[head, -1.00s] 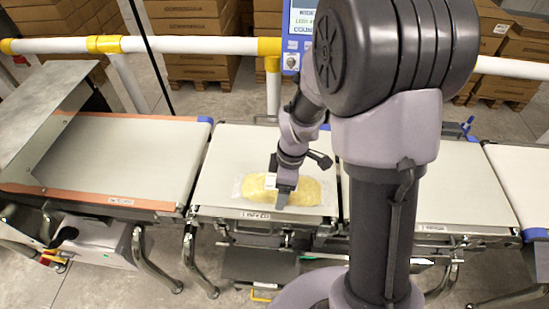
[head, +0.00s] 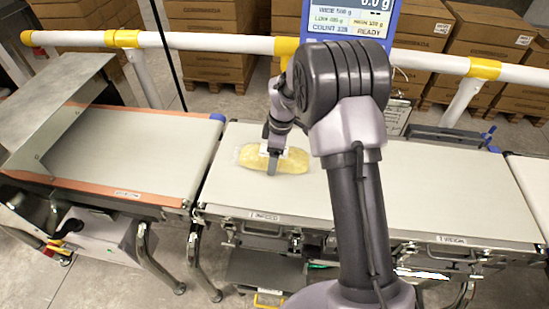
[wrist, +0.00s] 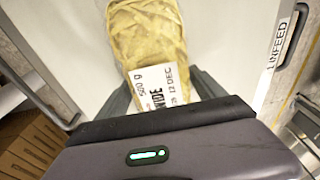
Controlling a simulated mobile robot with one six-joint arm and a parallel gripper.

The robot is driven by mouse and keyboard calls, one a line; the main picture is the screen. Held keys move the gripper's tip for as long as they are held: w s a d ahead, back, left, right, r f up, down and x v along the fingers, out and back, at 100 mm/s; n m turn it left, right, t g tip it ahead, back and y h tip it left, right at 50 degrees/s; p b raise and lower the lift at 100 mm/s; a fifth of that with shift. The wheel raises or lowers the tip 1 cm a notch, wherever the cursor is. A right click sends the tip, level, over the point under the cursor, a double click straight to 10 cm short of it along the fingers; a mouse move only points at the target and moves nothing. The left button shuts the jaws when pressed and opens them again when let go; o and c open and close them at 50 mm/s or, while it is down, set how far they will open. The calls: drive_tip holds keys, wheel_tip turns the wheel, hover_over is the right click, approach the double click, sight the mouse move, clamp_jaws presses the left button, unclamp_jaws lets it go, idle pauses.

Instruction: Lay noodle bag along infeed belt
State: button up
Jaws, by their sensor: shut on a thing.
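The noodle bag (head: 291,161) is a clear pack of yellow noodles with a white label. It lies lengthwise along the infeed belt (head: 236,190), on it or just above it; I cannot tell which. My gripper (head: 272,166) points down and is shut on the bag around its middle. In the wrist view my gripper (wrist: 163,97) has a finger on each side of the bag (wrist: 148,38), at its labelled part. The bag's near end is hidden behind the gripper body. The INFEED label shows on the belt's side rail (wrist: 281,45).
The weigh belt (head: 445,185) continues to the right. An orange-edged conveyor (head: 140,150) with a metal hood (head: 55,110) stands at the left. A white guard rail (head: 210,45) and a display (head: 350,22) reading 0.0 g stand behind. Cartons (head: 210,40) are stacked beyond.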

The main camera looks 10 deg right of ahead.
drive_tip(key=o, duration=2)
drive_tip(key=shift+f, duration=0.1)
drive_tip(key=r+p, duration=0.1)
drive_tip(key=r, duration=0.3)
drive_tip(key=d+r+p, duration=0.1)
drive_tip(key=r, duration=0.3)
drive_tip(key=r+p, duration=0.2)
drive_tip(key=r, duration=0.2)
drive_tip(key=shift+s+d, duration=0.15)
drive_tip(key=shift+s, duration=0.15)
drive_tip(key=s+a+r+m+t, duration=0.35)
drive_tip(key=s+r+m, duration=0.75)
drive_tip(key=s+r, duration=0.75)
drive_tip(key=s+m, duration=0.2)
drive_tip(key=s, duration=0.1)
drive_tip(key=s+a+f+m+t, duration=0.1)
drive_tip(key=s+m, duration=0.1)
drive_tip(key=s, duration=0.2)
drive_tip(key=s+m, duration=0.2)
drive_tip(key=s, duration=0.2)
drive_tip(key=shift+s+a+f+m+t+y, duration=0.15)
drive_tip(key=shift+a+f+m+t+y, duration=0.2)
drive_tip(key=shift+f+m+y, duration=0.05)
